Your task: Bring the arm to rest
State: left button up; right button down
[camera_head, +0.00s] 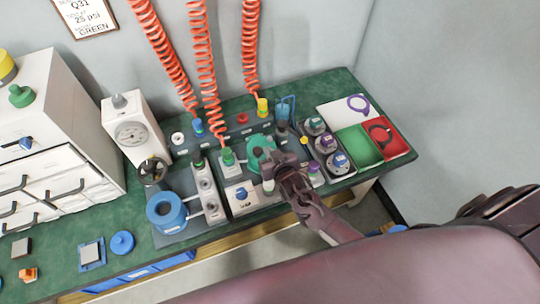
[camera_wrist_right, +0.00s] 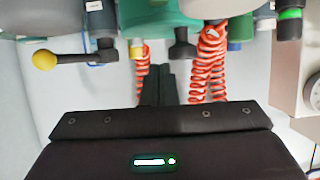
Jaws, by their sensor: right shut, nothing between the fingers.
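My right gripper (camera_head: 270,160) is over the middle of the green bench, beside a round green fixture (camera_head: 260,145). In the right wrist view its dark fingers (camera_wrist_right: 160,72) are together with nothing between them. A yellow-knobbed lever (camera_wrist_right: 44,60) is left of the fingers, and a dark knob (camera_wrist_right: 183,48) is just above them in the picture. I cannot tell whether the fingers touch the fixture. My left gripper is not in view.
Orange coiled hoses (camera_head: 205,80) hang behind the bench (camera_head: 130,262). A dial gauge box (camera_head: 130,130) and white drawers (camera_head: 65,165) stand left. A blue ring fixture (camera_head: 165,208) is front left. Green (camera_head: 355,142) and red (camera_head: 395,150) trays lie right.

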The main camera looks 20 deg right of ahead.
jog(key=s+f+b, duration=0.1)
jog(key=s, duration=0.1)
jog(key=s+b, duration=0.1)
jog(key=s, duration=0.2)
jog(key=s+f+b, duration=0.1)
jog(key=s, duration=0.2)
jog(key=shift+s+d+f, duration=0.1)
jog(key=shift+d+f, duration=0.05)
jog(key=shift+f, duration=0.2)
jog(key=shift+s, duration=0.7)
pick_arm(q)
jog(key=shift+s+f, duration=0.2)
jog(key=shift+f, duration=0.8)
pick_arm(e)
jog(key=shift+f, duration=0.1)
